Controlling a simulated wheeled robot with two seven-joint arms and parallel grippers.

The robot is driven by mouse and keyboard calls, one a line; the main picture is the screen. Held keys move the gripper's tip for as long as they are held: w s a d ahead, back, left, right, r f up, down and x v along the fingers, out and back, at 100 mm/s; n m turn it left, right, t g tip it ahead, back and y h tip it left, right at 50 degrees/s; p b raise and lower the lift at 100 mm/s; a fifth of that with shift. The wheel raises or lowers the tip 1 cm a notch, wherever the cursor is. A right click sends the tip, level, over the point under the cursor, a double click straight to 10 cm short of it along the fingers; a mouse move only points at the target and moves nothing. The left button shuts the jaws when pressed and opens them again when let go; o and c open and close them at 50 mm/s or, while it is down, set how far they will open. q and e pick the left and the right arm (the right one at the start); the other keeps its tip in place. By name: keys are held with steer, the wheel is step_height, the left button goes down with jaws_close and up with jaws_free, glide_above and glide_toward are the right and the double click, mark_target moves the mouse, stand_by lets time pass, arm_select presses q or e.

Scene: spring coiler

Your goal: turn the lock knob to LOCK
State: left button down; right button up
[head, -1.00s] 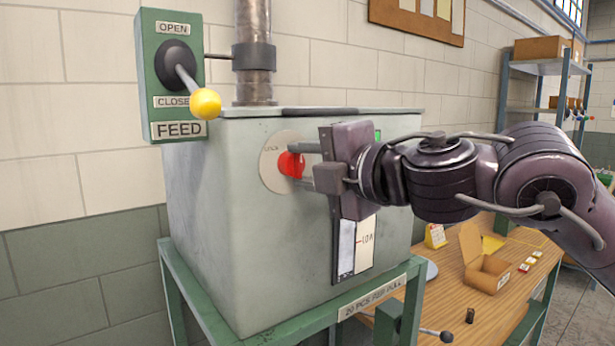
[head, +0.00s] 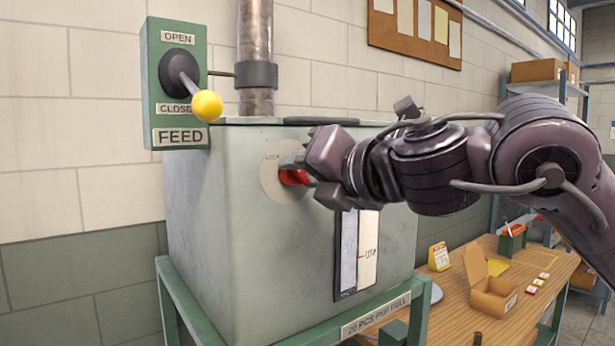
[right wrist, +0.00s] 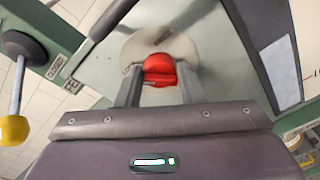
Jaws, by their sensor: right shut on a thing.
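The red lock knob (head: 294,177) sits on a round pale plate (head: 270,180) on the front of the grey-green machine box (head: 235,240). My right gripper (head: 296,170) is shut on the knob, with a finger on each side of it. The right wrist view shows the red knob (right wrist: 160,70) between the two fingers of the right gripper (right wrist: 160,84). Lettering on the plate is partly readable near its upper left in the head view; the gripper covers the rest. My left gripper is not in view.
A green FEED panel (head: 160,80) with a yellow-tipped lever (head: 206,106) is at the upper left. A level window (head: 357,255) is below my right gripper. A wooden bench (head: 460,315) with an open cardboard box (head: 490,290) stands at the right.

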steer(key=shift+n, duration=0.3)
stand_by(0.4)
steer(key=o, duration=0.9)
steer(key=shift+a, duration=0.1)
steer(key=shift+o, duration=0.2)
steer(key=f+b+v, duration=0.1)
steer(key=b+v, duration=0.2)
steer(key=v, duration=0.4)
steer(key=shift+s+r, duration=0.4)
steer(key=shift+r, duration=0.1)
steer(key=shift+d, duration=0.25)
